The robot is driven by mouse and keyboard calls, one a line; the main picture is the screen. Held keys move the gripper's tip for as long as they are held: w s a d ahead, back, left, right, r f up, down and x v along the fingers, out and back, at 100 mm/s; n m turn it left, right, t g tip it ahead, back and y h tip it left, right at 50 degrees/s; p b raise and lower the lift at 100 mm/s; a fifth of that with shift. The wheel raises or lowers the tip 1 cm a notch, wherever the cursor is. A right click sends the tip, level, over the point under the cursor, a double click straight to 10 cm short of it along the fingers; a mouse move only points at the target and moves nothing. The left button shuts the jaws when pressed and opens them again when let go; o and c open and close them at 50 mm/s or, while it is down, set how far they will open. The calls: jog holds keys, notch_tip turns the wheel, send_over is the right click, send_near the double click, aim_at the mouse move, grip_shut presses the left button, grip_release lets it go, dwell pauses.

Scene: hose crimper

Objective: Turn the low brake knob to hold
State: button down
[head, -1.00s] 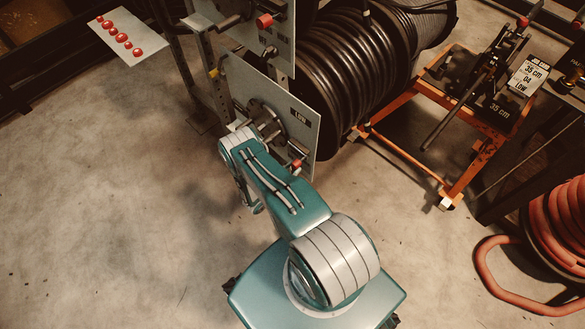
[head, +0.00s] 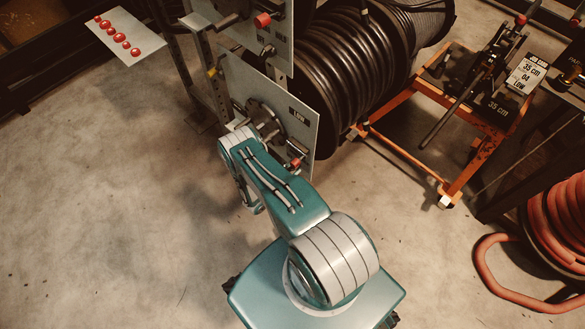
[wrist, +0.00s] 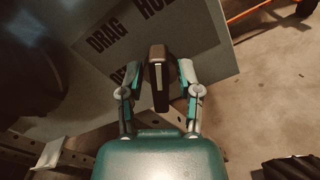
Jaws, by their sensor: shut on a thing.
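The low brake knob (wrist: 159,72) is dark with a thin light stripe, and sits in the middle of the wrist view against a grey panel. The stripe runs nearly straight up and down in that view. The printed words DRAG and HO, the latter cut off, show above the knob, and a third label is partly hidden at its left. My gripper (wrist: 159,80) is shut on the knob, one finger on each side. In the head view the panel marked LOW (head: 230,75) stands beyond my arm, which hides the knob and gripper.
A crank with a red grip (head: 295,163) is at the panel's lower right edge. A second panel (head: 280,45) is above. A black hose reel (head: 345,65) stands behind. An orange-framed cart (head: 400,159) is to the right. Floor at left is clear.

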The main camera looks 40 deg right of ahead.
dwell(0.4)
jog(key=c, duration=0.6)
grip_release()
jog(key=shift+a, duration=0.1)
jog(key=a, duration=0.8)
jog(key=s+a, duration=0.1)
jog(key=a, duration=0.3)
jog(key=shift+f, duration=0.1)
